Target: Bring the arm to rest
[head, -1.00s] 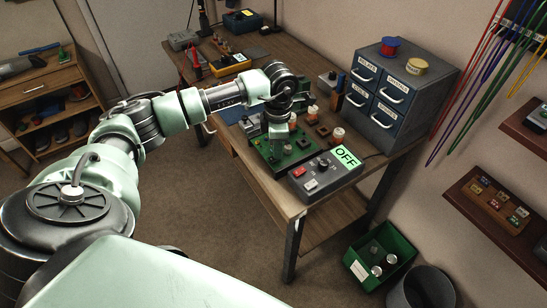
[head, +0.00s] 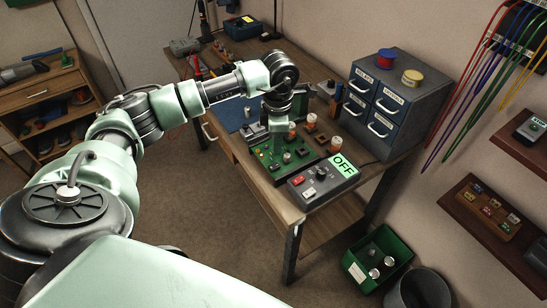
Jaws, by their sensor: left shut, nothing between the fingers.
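My left arm comes in from the left, and its gripper (head: 278,128) hangs pointing down at the back part of the green board (head: 272,172). The gripper is shut and holds nothing. Its fingertips are small here, and I cannot tell how far they are above the board. Several small knobs (head: 287,157) stand on the board. In front of it sits a grey control box (head: 322,183) with a red switch, a dark knob and a lit green sign (head: 344,165) reading OFF. My right gripper is not in view.
A green bin (head: 378,258) stands on the floor at the right. The floor left of the bench is clear.

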